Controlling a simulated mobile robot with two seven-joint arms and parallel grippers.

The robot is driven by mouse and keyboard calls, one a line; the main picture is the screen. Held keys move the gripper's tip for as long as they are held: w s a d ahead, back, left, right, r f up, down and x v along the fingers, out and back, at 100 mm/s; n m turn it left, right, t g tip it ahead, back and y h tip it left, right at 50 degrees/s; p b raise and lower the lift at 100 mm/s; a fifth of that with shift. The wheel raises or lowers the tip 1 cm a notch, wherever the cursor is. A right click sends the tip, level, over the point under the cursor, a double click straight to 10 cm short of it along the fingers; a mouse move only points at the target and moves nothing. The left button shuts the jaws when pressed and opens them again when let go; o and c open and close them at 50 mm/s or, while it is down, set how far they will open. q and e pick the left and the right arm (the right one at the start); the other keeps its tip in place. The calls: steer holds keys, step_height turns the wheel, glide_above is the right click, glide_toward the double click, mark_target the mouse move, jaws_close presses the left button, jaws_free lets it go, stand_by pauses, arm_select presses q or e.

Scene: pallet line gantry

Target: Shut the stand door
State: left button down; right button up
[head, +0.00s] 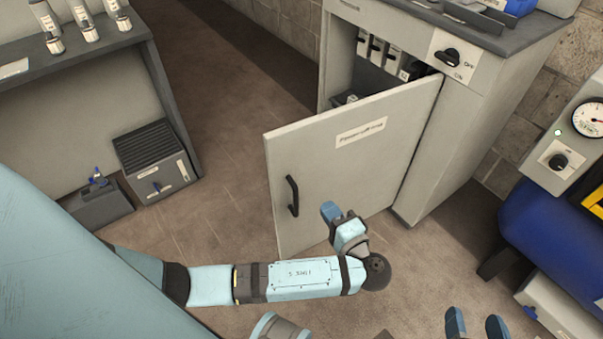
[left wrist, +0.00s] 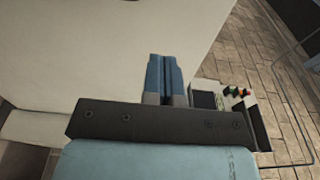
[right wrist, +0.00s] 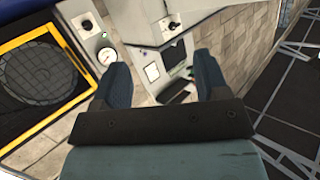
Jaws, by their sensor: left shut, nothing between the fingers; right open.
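The stand door (head: 345,180) is a pale grey panel with a label and a black handle (head: 292,196) near its left edge. It stands open, swung out from the grey stand (head: 475,110), its right edge by the stand. My left gripper (head: 328,211) is shut and empty, in front of the door's lower outer face; I cannot tell whether it touches. In the left wrist view its closed fingers (left wrist: 165,62) show against a pale panel. My right gripper (head: 473,322) is open and empty at the bottom of the head view, away from the door; its spread fingers show in the right wrist view (right wrist: 160,65).
Breakers (head: 380,52) show inside the stand, above the door. A blue machine with a gauge (head: 588,118) stands at the right. A bench (head: 90,55) and a dark ribbed box (head: 150,150) are at the left. Brown floor (head: 225,130) is clear between bench and stand.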

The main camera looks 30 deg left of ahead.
mark_target(296, 164)
arm_select(q)
steer(key=b+x, duration=0.5)
steer(key=x, duration=0.7)
steer(key=shift+w+a+f, duration=0.1)
steer(key=shift+w+a, duration=0.05)
steer(key=shift+a, duration=0.2)
steer(key=shift+w+a+b, duration=0.25)
steer(key=shift+a+b, duration=0.05)
steer(key=shift+a, duration=0.15)
arm_select(e)
steer(key=a+r+t+y, duration=0.3)
steer(key=r, duration=0.4)
steer(key=shift+w+r+t+y, duration=0.2)
steer(key=shift+t+y, duration=0.1)
steer(key=shift+y, duration=0.1)
steer(key=shift+a, duration=0.1)
